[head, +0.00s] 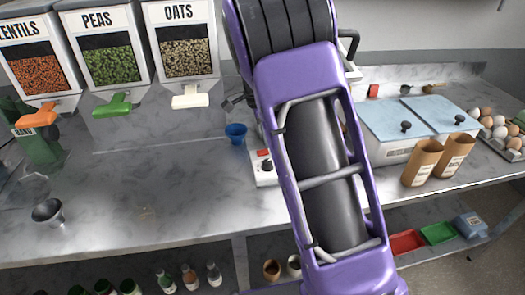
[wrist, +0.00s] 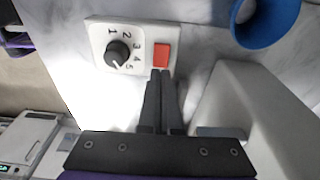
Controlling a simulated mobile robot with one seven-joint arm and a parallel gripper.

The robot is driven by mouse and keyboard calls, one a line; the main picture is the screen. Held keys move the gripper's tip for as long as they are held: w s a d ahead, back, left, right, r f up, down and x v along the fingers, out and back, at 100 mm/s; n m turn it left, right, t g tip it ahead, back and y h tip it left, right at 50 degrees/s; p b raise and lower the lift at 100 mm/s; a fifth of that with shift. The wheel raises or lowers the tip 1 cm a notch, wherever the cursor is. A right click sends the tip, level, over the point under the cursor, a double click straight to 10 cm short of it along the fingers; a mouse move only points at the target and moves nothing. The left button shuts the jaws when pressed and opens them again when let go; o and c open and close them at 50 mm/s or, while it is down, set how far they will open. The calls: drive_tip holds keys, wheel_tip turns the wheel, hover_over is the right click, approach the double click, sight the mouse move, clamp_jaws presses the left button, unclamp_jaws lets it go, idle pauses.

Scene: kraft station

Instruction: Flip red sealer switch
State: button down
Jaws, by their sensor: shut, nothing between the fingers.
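The red sealer switch (wrist: 161,55) is a small red rocker on a white control panel (wrist: 96,38), beside a black dial (wrist: 117,53) numbered 1 to 5. In the head view, the panel (head: 264,172) shows left of my purple arm, with a bit of the switch (head: 265,152) visible. My gripper (wrist: 164,75) is shut and empty. Its dark fingertips are at the lower edge of the switch in the wrist view; I cannot tell whether they touch it. The gripper is hidden behind my arm in the head view.
A blue funnel (head: 236,132) stands close to the panel and shows in the wrist view (wrist: 266,22). Dispensers of lentils, peas (head: 108,60) and oats line the back left. The front-left counter is mostly clear.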

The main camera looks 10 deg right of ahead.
drive_tip(key=shift+f+b, duration=0.55)
drive_tip(key=shift+f, duration=0.45)
idle(0.4)
drive_tip(key=shift+r, duration=0.1)
wheel_tip(320, 180, up, 3)
drive_tip(key=shift+f+p, duration=0.1)
drive_tip(key=shift+p, duration=1.05)
drive_tip(key=shift+r, duration=2.05)
